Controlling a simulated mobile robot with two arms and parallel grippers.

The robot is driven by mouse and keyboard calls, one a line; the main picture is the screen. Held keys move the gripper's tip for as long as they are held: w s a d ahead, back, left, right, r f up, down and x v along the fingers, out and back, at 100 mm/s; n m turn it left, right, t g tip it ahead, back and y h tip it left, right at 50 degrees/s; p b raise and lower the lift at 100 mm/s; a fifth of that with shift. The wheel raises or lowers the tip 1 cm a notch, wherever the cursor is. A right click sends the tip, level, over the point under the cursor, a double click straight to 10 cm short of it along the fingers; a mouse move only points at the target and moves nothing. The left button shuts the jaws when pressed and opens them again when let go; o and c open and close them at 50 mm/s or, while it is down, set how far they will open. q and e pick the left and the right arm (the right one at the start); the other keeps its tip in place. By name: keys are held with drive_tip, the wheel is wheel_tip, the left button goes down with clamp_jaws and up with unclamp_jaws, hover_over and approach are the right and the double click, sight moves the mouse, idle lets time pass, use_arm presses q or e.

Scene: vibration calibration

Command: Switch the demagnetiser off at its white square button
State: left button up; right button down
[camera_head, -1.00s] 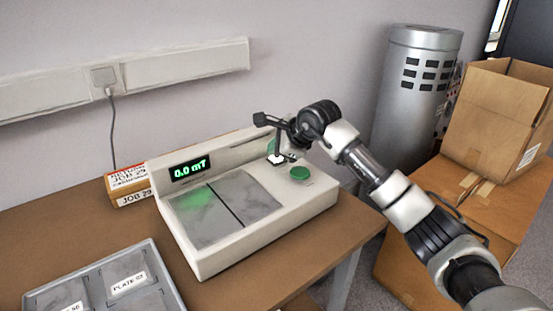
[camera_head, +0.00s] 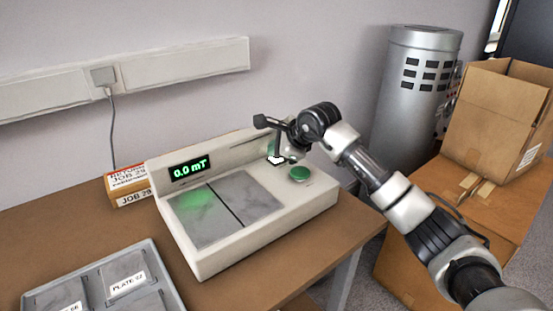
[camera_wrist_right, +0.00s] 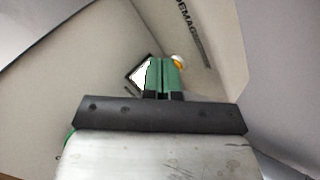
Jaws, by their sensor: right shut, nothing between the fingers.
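The demagnetiser (camera_head: 262,241) is a cream box on the table with two grey plates on top and a green display (camera_head: 189,170) reading 0.0 mT. Its white square button (camera_head: 276,160) shows near the back right of the top, partly behind my right gripper (camera_head: 279,157). In the right wrist view the white button (camera_wrist_right: 141,76) lies at the fingertips, partly covered by the green fingers (camera_wrist_right: 162,75). The right gripper is shut and empty, pointing down at the button; I cannot tell whether it touches. A round green button (camera_head: 299,173) is to the right. My left gripper is not in view.
A grey tray (camera_head: 88,266) with labelled plates stands at the front left. Labelled boxes (camera_head: 127,187) sit behind the demagnetiser's left end. A metal bin (camera_head: 412,100) and cardboard boxes (camera_head: 493,110) stand to the right. An amber spot (camera_wrist_right: 178,62) shows beside the fingers.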

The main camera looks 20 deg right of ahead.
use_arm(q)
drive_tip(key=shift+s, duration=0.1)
use_arm(e)
drive_tip(key=shift+f, duration=0.15)
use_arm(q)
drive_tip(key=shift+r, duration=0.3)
use_arm(e)
drive_tip(key=shift+f, duration=0.1)
drive_tip(key=shift+r, duration=0.3)
drive_tip(key=shift+r+p, duration=0.4)
drive_tip(key=shift+r, duration=0.05)
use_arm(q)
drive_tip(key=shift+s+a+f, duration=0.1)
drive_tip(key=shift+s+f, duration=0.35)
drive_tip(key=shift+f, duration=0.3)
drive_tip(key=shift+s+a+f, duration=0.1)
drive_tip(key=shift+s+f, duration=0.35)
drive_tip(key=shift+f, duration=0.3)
use_arm(e)
drive_tip(key=shift+r, duration=0.1)
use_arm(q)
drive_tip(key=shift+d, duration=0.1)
